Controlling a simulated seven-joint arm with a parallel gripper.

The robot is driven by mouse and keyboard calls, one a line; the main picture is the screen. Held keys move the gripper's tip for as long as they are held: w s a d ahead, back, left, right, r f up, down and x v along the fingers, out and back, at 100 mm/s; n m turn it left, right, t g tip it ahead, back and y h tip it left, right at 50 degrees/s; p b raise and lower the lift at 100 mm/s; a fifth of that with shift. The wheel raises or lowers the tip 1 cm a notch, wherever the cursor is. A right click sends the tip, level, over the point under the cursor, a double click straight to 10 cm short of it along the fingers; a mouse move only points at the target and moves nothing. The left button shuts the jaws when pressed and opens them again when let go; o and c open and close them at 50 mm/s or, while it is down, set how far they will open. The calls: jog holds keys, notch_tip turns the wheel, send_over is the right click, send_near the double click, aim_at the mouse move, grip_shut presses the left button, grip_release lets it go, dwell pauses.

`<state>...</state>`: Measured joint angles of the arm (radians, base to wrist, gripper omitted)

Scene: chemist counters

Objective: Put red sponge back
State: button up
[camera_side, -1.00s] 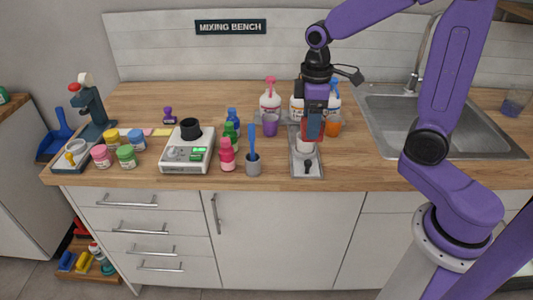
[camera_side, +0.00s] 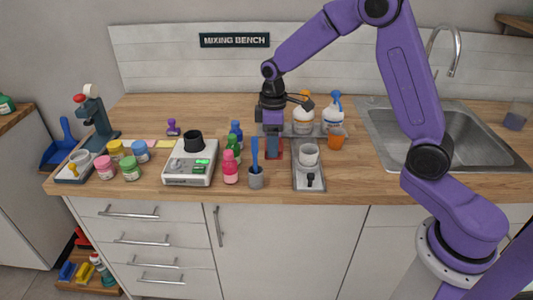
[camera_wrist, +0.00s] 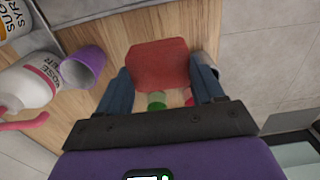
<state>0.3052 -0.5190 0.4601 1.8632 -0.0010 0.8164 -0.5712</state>
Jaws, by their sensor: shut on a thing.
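The red sponge (camera_side: 280,152) is held between the blue fingers of my gripper (camera_side: 273,150). In the side view it is low over the counter, left of the grey tray with the white cup. The wrist view shows the red sponge (camera_wrist: 158,62) spanning the space between both fingertips of my gripper (camera_wrist: 161,78). I cannot tell whether the sponge touches the counter.
The grey tray (camera_side: 310,184) is right. A purple cup (camera_wrist: 84,67) and pump bottle (camera_wrist: 28,86) are nearby. The sink (camera_side: 395,150) is far right.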

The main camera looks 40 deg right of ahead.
jog(key=shift+w+f, duration=1)
jog(key=shift+f, duration=0.2)
jog(key=shift+w+f, duration=0.15)
jog(key=shift+f, duration=1.55)
jog(key=shift+f, duration=0.1)
jog(key=o, duration=0.7)
